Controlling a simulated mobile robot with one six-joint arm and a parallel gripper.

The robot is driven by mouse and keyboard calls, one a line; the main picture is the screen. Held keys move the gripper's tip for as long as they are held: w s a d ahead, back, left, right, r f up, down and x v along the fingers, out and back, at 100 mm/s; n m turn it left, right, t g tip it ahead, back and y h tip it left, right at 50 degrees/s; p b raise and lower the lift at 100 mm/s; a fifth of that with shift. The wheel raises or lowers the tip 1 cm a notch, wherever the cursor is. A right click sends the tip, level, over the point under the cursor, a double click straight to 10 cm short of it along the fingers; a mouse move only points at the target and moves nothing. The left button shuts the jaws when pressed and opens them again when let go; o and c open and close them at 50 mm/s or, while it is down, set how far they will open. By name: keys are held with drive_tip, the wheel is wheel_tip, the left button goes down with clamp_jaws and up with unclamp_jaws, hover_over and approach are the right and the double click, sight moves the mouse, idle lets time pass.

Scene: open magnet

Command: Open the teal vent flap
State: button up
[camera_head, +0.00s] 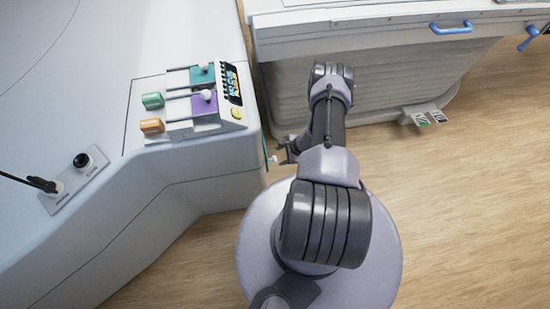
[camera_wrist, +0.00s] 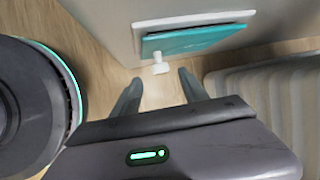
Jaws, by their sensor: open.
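The teal vent flap (camera_wrist: 192,39) is a flat panel in a white frame (camera_wrist: 195,19) on the side wall of the pale housing. A small white knob (camera_wrist: 160,66) stands out near its left end in the wrist view. In the head view only a thin teal edge of the flap (camera_head: 265,152) shows. My gripper (camera_wrist: 158,82) is open and empty, its two fingers on either side of the knob's line and apart from it. In the head view my gripper (camera_head: 284,155) is low beside the housing, partly hidden by my arm. I cannot tell whether the flap stands slightly ajar.
The housing top carries a control panel (camera_head: 183,130) with teal, purple, green and orange parts, and a black joystick (camera_head: 45,185). A pale table (camera_head: 390,48) with blue handles (camera_head: 452,28) stands behind, with pedals (camera_head: 428,117) below. Wooden floor (camera_head: 470,210) is clear at right.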

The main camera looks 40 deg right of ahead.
sight(275, 159)
drive_tip(key=b+x, duration=0.2)
drive_tip(key=x, duration=0.4)
drive_tip(key=shift+w+a+b, duration=0.1)
drive_tip(key=shift+b, duration=0.2)
clamp_jaws()
idle(0.9)
